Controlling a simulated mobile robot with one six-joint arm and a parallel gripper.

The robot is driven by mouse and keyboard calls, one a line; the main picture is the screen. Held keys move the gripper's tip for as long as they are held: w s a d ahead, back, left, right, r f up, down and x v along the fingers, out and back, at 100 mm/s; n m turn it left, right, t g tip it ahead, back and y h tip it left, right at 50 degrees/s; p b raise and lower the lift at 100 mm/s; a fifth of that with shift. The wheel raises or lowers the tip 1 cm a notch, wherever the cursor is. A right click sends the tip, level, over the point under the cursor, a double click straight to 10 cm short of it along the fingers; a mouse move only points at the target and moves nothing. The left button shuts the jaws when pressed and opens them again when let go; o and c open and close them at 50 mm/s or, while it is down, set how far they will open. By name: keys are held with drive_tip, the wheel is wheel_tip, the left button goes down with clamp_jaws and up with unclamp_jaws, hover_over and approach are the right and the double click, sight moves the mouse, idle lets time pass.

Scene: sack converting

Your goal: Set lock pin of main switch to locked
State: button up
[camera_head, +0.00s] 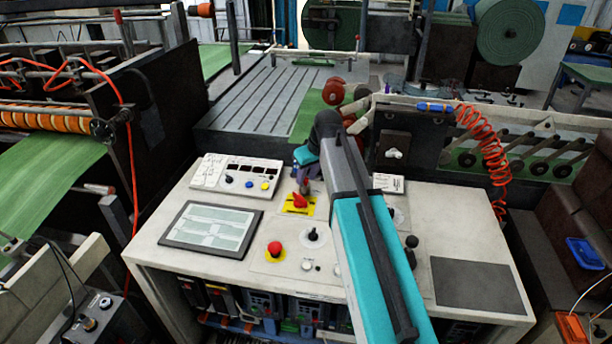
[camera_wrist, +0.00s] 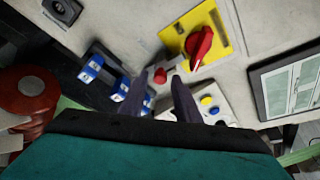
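The main switch (camera_head: 299,202) is a red rotary handle on a yellow plate on the console top. In the wrist view the red handle (camera_wrist: 200,46) lies diagonally across its yellow plate (camera_wrist: 178,38). A small red knob (camera_wrist: 160,75), apparently the lock pin, sits beside the plate. My gripper (camera_wrist: 160,86) has its two dark fingers apart, with the red knob showing between their tips. I cannot tell whether the fingers touch it. In the head view my gripper (camera_head: 304,186) is just behind the yellow plate; the knob is mostly hidden there.
A button panel (camera_head: 238,175) and a flat screen (camera_head: 212,227) lie left on the console. A red emergency button (camera_head: 274,249) and a black knob (camera_head: 313,235) are in front of the switch. Blue-and-white parts (camera_wrist: 92,67) show left of the fingers in the wrist view.

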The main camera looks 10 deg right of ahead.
clamp_jaws()
drive_tip(key=shift+s, duration=0.1)
drive_tip(key=shift+s+a, duration=0.25)
drive_tip(key=shift+s, duration=0.2)
drive_tip(key=shift+f, duration=0.1)
drive_tip(key=shift+o, duration=1.3)
unclamp_jaws()
drive_tip(key=shift+s, duration=0.15)
drive_tip(key=shift+r, duration=0.25)
